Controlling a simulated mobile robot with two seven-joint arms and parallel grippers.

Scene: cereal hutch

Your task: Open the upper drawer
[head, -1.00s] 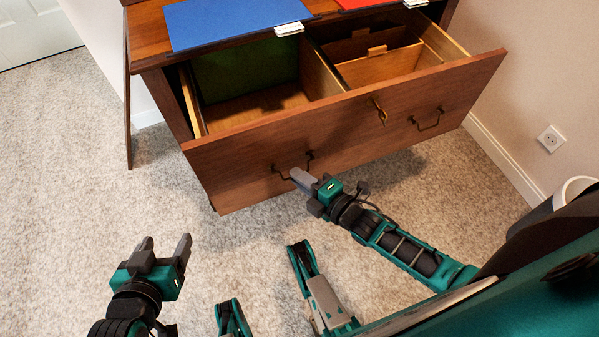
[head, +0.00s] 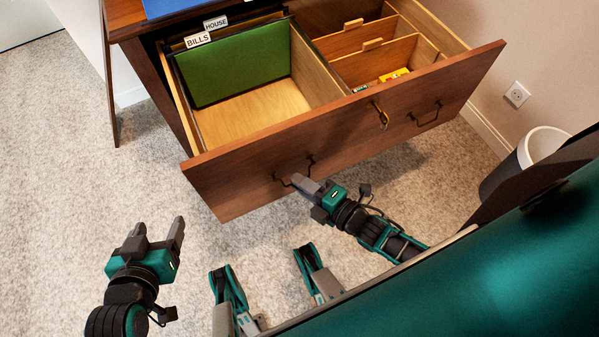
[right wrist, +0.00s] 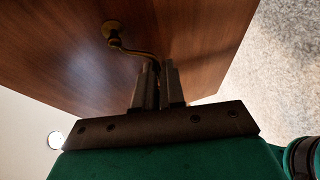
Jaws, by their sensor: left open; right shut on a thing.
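The upper drawer (head: 260,158) is pulled well out of the wooden cabinet, its inside showing in the head view. Its front carries two dark handles and a key in a lock. My right gripper (head: 298,180) is shut on the left drawer handle (head: 309,164). In the right wrist view the handle (right wrist: 120,40) runs down between the closed fingers (right wrist: 158,85). My left gripper (head: 157,232) is open and empty above the carpet, left of the drawer and apart from it.
The drawer holds a green hanging folder (head: 240,70) with labels, wooden dividers (head: 375,65) and small yellow items (head: 394,75). A blue item (head: 175,6) lies on the cabinet top. A bin (head: 540,147) stands at the right by the wall. Carpet at left is clear.

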